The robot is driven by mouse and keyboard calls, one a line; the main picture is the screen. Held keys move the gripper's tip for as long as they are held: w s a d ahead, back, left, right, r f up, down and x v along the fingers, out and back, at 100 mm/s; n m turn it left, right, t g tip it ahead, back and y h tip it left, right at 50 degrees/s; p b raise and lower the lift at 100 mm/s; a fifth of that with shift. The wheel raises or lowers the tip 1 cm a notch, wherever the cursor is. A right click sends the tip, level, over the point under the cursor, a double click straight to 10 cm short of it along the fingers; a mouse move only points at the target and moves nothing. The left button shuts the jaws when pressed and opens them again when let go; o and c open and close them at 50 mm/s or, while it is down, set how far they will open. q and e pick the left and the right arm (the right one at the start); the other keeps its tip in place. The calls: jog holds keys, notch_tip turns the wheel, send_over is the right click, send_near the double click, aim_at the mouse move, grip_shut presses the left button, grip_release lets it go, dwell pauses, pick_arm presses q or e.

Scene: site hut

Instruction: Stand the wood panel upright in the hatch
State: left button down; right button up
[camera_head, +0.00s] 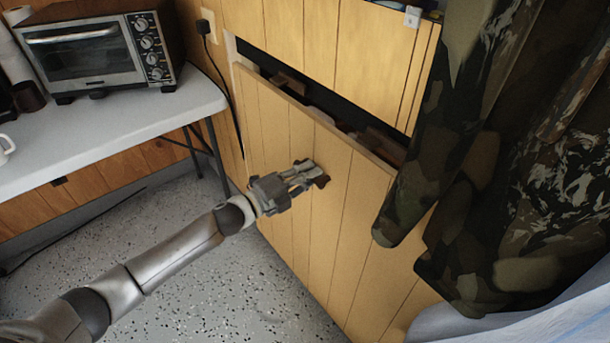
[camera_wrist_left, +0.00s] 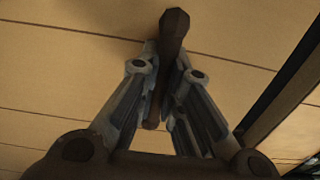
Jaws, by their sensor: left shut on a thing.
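The wood panel (camera_head: 330,210) is light, with vertical grooves. It leans a little out from the wall, and a dark gap shows along its top. A dark handle (camera_head: 321,181) sits on its face. My left gripper (camera_head: 308,176) is shut on the handle. In the left wrist view, the fingers of the left gripper (camera_wrist_left: 166,85) close on both sides of the dark handle (camera_wrist_left: 173,32), with the panel (camera_wrist_left: 75,75) behind. The hatch (camera_head: 300,88) is the dark opening behind the panel's top edge. Its lower part is hidden by the panel. My right gripper is not in view.
Brown objects (camera_head: 340,115) show inside the opening. A camouflage curtain (camera_head: 490,150) hangs at the right and covers part of the panel's right side. A white table (camera_head: 110,125) with a toaster oven (camera_head: 95,55) stands at the left. The speckled floor (camera_head: 190,265) is clear.

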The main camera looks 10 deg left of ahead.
aim_at(321, 167)
pick_arm(q)
jog(key=shift+w+d+r, duration=0.1)
jog(key=shift+w+r, duration=0.05)
jog(key=shift+r, duration=0.2)
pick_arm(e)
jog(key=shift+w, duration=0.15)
pick_arm(q)
jog(key=shift+w+d, duration=0.1)
jog(key=shift+w, duration=0.05)
jog(key=shift+w+d, duration=0.45)
jog(key=shift+w, duration=0.1)
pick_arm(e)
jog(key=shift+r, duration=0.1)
pick_arm(q)
jog(key=shift+x, duration=0.95)
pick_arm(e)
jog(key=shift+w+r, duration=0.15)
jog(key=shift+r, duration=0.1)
pick_arm(q)
jog(key=shift+f, duration=0.15)
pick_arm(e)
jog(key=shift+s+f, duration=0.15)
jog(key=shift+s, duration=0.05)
pick_arm(q)
jog(key=shift+f, duration=0.1)
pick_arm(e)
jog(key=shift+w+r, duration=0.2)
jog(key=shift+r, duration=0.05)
